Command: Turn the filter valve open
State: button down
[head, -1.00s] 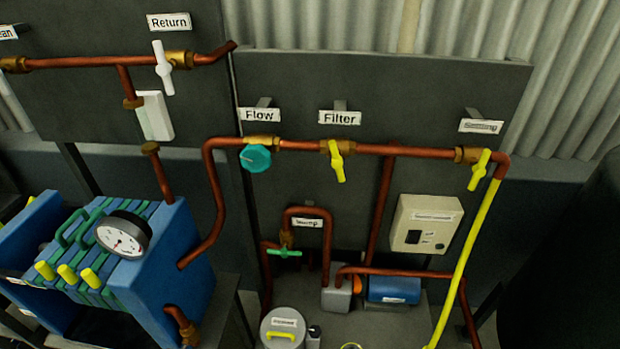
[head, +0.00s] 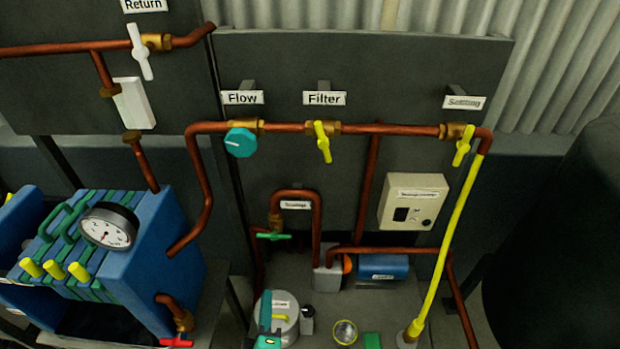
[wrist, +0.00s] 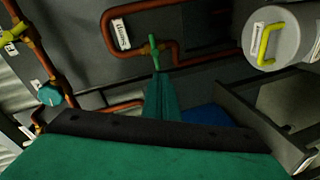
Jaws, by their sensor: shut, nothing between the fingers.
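The filter valve (head: 323,142) has a yellow handle on the horizontal copper pipe, below the "Filter" label (head: 324,98). Its handle stands nearly upright, across the pipe. In the wrist view a yellow valve handle (wrist: 22,36), apparently the same one, shows at the upper left. My teal gripper (head: 266,306) is low in the head view, in front of a grey lidded pot, well below the filter valve. In the wrist view my gripper (wrist: 160,88) is shut and empty, its tip pointing up near a green valve handle (wrist: 150,46).
The teal flow knob (head: 241,142) is left of the filter valve, and the yellow settling valve (head: 463,146) is right. A control box (head: 413,201) hangs below the pipe. A blue filter press (head: 170,255) with a gauge stands at the left. The pot (head: 289,309) is close to my gripper.

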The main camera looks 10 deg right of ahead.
aim_at(323, 141)
jog(key=w+d+r+g+h, duration=0.1)
jog(key=w+d+r+h, duration=0.2)
jog(key=r, duration=0.6)
jog(key=w+d+r+h, duration=0.1)
jog(key=w+r+h, duration=0.35)
jog(key=r, duration=0.35)
jog(key=w+d+r+g+h, duration=0.1)
jog(key=w+r+h, duration=0.25)
jog(key=r, duration=0.55)
jog(key=w+d+r, duration=0.2)
jog(key=w+d, duration=0.3)
jog(key=d, duration=0.5)
jog(key=shift+w+d+r+y, duration=0.2)
jog(key=shift+w+y, duration=0.1)
jog(key=shift+w, duration=0.1)
